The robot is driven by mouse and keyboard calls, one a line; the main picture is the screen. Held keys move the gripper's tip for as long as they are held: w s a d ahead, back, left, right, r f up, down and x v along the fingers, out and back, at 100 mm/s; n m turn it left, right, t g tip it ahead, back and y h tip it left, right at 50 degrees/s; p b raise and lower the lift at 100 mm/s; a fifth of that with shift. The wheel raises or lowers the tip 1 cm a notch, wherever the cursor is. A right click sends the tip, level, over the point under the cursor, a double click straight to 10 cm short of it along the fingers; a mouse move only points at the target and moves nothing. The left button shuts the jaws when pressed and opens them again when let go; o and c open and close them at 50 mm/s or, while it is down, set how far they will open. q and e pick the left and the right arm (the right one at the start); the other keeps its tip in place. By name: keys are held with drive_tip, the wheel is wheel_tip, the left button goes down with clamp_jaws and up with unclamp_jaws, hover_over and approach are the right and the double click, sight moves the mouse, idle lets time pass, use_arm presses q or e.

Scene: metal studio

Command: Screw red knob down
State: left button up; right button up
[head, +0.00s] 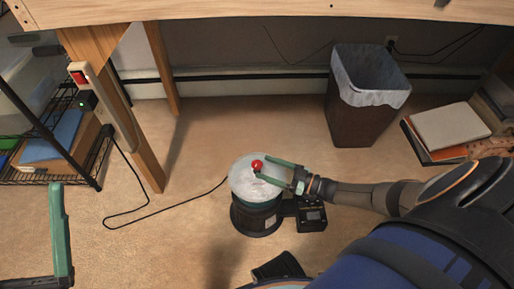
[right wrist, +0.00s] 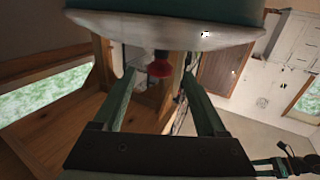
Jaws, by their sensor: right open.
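The red knob (head: 257,164) sits on top of a round device with a pale, clear-looking lid (head: 243,183) and a dark base (head: 256,221) on the floor. My right gripper (head: 263,169) reaches in from the right over the lid, its fingers at the knob. In the right wrist view the red knob (right wrist: 159,67) shows between the two spread fingers, with a gap on each side, near the fingertips (right wrist: 159,75). The picture is upside down there, with the lid above. At the lower left a green finger of my left gripper (head: 62,232) shows; the rest is cut off.
A small black box (head: 309,216) adjoins the device at right. A black cord (head: 150,208) runs over the floor to a table leg (head: 135,140). A lined bin (head: 357,110) and books (head: 449,127) stand behind at right. A wire shelf (head: 50,160) stands at left.

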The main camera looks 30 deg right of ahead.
sight(257, 164)
drive_tip(key=shift+b+x, duration=0.3)
drive_tip(key=shift+x, duration=1.75)
drive_tip(key=shift+c, duration=0.2)
clamp_jaws()
